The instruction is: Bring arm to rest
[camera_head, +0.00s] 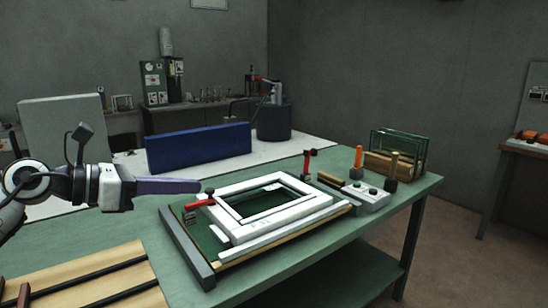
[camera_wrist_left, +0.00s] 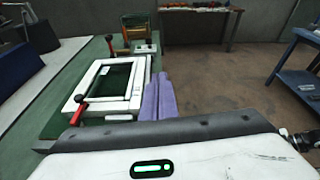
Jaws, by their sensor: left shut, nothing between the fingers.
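My left arm comes in from the left in the head view, and its gripper (camera_head: 168,186) is shut and empty, its purple fingers together and pointing right. The fingers also show in the left wrist view (camera_wrist_left: 159,97). They are above the left part of the green workbench, left of a white frame (camera_head: 233,226) that lies on a green board. No right gripper shows in either view.
Red clamps (camera_head: 307,160) stand at the frame's edges. A grey control box (camera_head: 362,196), orange-handled tool (camera_head: 357,162) and rack of glass panes (camera_head: 398,150) stand at the bench's far right. A slatted wooden rack (camera_head: 95,280) lies at front left. A blue panel (camera_head: 199,147) stands behind.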

